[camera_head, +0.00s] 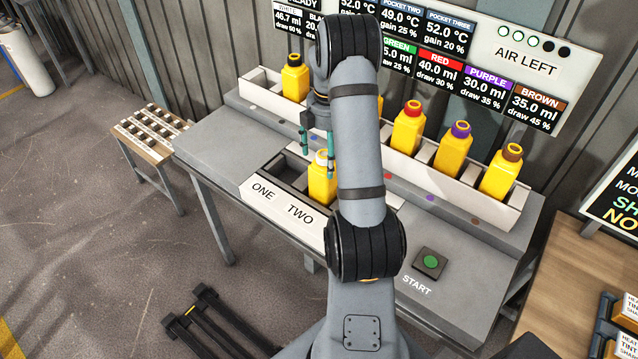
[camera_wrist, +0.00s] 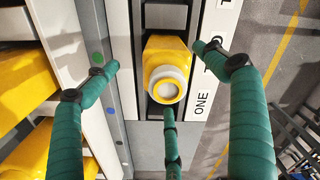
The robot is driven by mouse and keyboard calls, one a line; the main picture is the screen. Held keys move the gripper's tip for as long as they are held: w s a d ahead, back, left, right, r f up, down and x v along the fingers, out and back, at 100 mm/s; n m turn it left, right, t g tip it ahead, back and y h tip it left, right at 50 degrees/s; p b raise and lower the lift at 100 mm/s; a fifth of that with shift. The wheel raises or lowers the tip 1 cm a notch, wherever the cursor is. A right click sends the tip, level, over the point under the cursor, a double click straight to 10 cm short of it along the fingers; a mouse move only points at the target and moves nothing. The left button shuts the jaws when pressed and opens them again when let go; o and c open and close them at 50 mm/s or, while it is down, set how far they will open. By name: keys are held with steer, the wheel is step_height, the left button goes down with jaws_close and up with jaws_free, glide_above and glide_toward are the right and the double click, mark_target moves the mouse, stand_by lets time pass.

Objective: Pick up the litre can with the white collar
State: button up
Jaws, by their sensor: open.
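The yellow can with the white collar (camera_head: 322,184) stands upright in the dark-lined tray at the bench front, apparently in the pocket behind the word TWO. My arm hides part of its right side. My gripper (camera_head: 317,142) is open above it, with teal fingers pointing down. In the wrist view, the can (camera_wrist: 163,52) shows from above, its round white collar and cap tilted towards the camera by perspective. My gripper (camera_wrist: 156,57) has its fingers spread around the can, one on the left, one on the right and one below. I see no clear contact.
A white rack (camera_head: 405,171) behind holds several yellow cans with black, red, purple and brown collars; my arm hides part of it. A green START button (camera_head: 430,261) is right of the tray. A small wooden stand (camera_head: 150,133) is at the left. The bench's left top is clear.

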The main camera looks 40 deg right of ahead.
mark_target(324, 172)
steer(key=shift+f, duration=0.75)
steer(key=shift+s+a+f+p, duration=0.15)
steer(key=shift+a+f+p, duration=0.05)
steer(key=shift+f+p, duration=0.1)
steer(key=f, duration=0.2)
steer(key=f+p, duration=0.1)
steer(key=shift+a+f, duration=0.35)
steer(key=shift+f, duration=0.4)
steer(key=shift+c, duration=0.7)
steer(key=c, duration=1.3)
